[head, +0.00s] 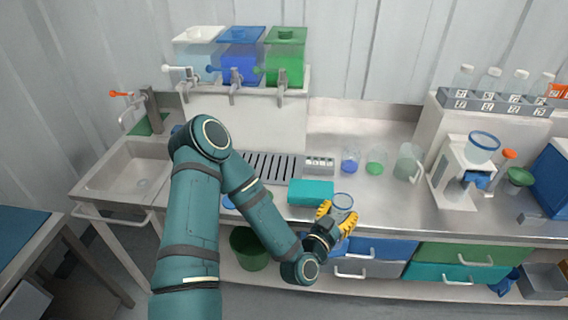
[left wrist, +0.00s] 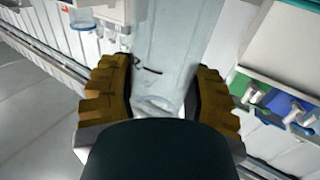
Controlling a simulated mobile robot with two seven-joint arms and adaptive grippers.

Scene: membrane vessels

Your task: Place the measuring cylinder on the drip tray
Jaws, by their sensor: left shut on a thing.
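The measuring cylinder (head: 343,201) is clear with a blue rim and shows just above my left gripper (head: 337,216), near the counter's front edge. My left gripper's yellow fingers are shut on it. In the left wrist view the clear cylinder (left wrist: 165,60) stands between both fingers of the gripper (left wrist: 162,98), with a dark mark on its wall. The drip tray (head: 268,167) is a dark slotted grate below the dispensers, to the left of and behind the gripper; my left arm covers part of its left side. My right gripper is out of view.
A teal box (head: 311,192) lies between the gripper and the drip tray. White, blue and green (head: 285,62) tanks with taps stand above the tray. Blue (head: 350,161) and green (head: 375,163) vessels and a clear jug (head: 407,162) stand to the right. A sink (head: 130,172) is at left.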

